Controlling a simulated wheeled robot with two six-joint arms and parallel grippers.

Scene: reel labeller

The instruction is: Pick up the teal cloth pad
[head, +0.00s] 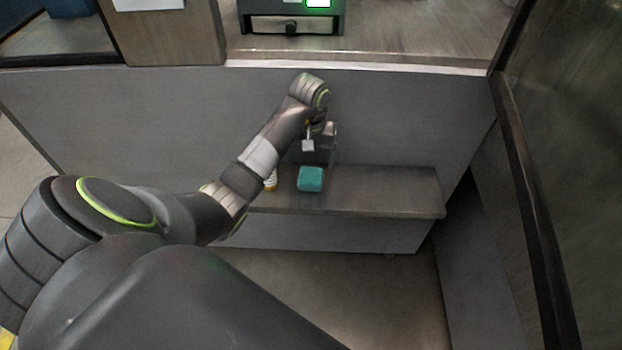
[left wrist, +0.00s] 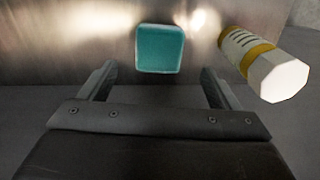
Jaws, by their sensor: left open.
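The teal cloth pad (head: 310,179) lies on a low shelf (head: 400,192) in the head view. In the left wrist view the pad (left wrist: 160,48) is a rounded teal square, just beyond and between the open fingers. My left gripper (head: 310,150) is above and slightly behind the pad in the head view. It is open and empty, its fingers apart in the left wrist view (left wrist: 158,82), and it does not appear to touch the pad. My right gripper is not in view.
A grey panel (head: 400,115) rises behind the shelf. A dark machine (head: 291,18) sits on the upper counter. The shelf's right part is clear.

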